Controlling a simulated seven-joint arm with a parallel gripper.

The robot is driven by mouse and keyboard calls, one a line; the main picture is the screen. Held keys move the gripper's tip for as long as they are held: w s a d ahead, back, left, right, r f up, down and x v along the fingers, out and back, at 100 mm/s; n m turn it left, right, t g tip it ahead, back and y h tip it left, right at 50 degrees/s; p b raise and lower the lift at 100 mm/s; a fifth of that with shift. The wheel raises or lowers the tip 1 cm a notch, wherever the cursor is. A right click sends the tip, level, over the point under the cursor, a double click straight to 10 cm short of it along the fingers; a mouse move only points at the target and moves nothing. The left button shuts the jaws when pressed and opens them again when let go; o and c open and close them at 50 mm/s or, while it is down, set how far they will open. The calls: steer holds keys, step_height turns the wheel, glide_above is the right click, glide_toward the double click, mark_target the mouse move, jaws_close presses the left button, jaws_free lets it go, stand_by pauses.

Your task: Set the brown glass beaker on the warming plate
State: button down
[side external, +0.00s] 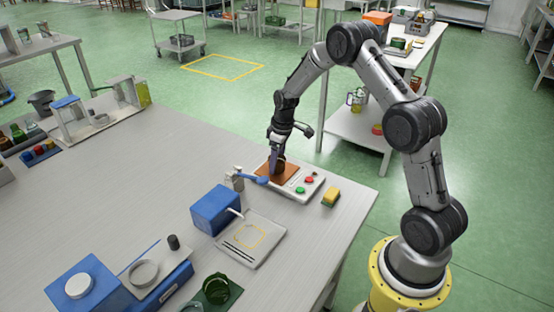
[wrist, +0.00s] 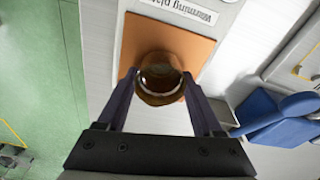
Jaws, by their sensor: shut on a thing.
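The brown glass beaker (wrist: 160,80) is between my gripper's two fingers in the wrist view, seen from above over the copper-coloured surface of the warming plate (wrist: 132,50). My gripper (wrist: 160,88) is shut on the beaker, with a finger on each side. In the side view my gripper (side external: 276,160) points down at the warming plate (side external: 305,190), and the dark beaker (side external: 280,167) is partly hidden by the fingers. The beaker looks upright. I cannot tell whether its base touches the plate.
A yellow sponge (side external: 331,197) lies right of the plate. A blue-handled device (side external: 245,178) stands close on its left. The bench's left middle is clear.

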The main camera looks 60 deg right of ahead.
jaws_free()
stand_by(0.3)
steer(key=shift+r, duration=3.45)
